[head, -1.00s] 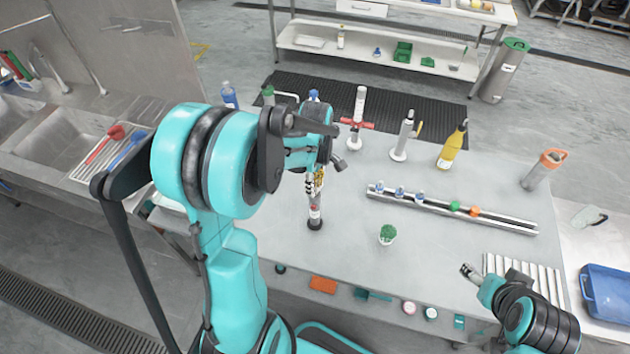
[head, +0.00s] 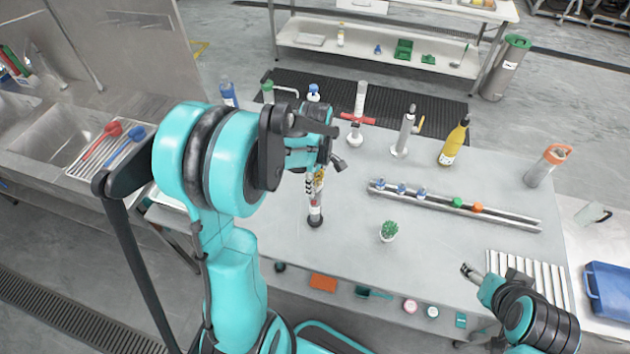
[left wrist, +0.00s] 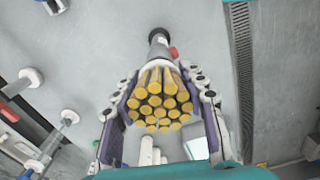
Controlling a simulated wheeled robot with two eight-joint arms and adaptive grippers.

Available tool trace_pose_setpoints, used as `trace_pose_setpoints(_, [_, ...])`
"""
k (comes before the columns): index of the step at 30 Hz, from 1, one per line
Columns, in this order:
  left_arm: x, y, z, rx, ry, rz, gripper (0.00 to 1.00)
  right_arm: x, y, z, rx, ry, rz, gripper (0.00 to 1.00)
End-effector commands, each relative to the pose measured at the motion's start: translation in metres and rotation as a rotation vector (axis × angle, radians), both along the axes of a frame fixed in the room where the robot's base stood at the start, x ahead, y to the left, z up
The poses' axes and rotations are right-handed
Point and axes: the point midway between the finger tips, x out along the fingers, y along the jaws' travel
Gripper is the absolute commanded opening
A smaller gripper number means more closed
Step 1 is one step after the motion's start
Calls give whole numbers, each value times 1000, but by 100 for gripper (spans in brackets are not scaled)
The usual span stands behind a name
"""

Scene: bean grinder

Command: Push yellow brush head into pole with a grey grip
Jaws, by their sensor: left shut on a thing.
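My left gripper (head: 317,188) is shut on the yellow brush head (left wrist: 158,100), whose bundle of yellow bristles fills the space between the fingers in the left wrist view. The brush head also shows as a small yellow patch in the head view (head: 319,177). The pole (head: 315,209) stands upright on the table directly below it, with a dark round base. In the left wrist view the pole (left wrist: 160,42) lies in line behind the brush head, with a dark end and a red part. The joint between them is hidden. My right gripper (head: 467,270) is apart, at lower right.
A metal rail (head: 460,210) with blue, green and orange pieces lies further right. A yellow bottle (head: 453,145) and an orange-topped flask (head: 546,165) stand behind.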

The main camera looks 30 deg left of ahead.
Motion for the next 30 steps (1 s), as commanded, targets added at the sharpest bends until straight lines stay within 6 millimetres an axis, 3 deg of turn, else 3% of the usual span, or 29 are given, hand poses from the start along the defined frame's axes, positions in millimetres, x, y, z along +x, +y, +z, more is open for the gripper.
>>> trace_pose_setpoints(1, [0,0,-1,0,0,0,47,0,0,-1,0,0,0,66])
trace_pose_setpoints(3, [0,0,0,0,0,0,65,0,0,0,0,0,0,66])
trace_pose_setpoints(15, [0,0,6,0,0,0,66,0,0,0,0,0,0,66])
trace_pose_setpoints(30, [1,0,102,0,0,0,66,0,0,0,0,0,0,66])
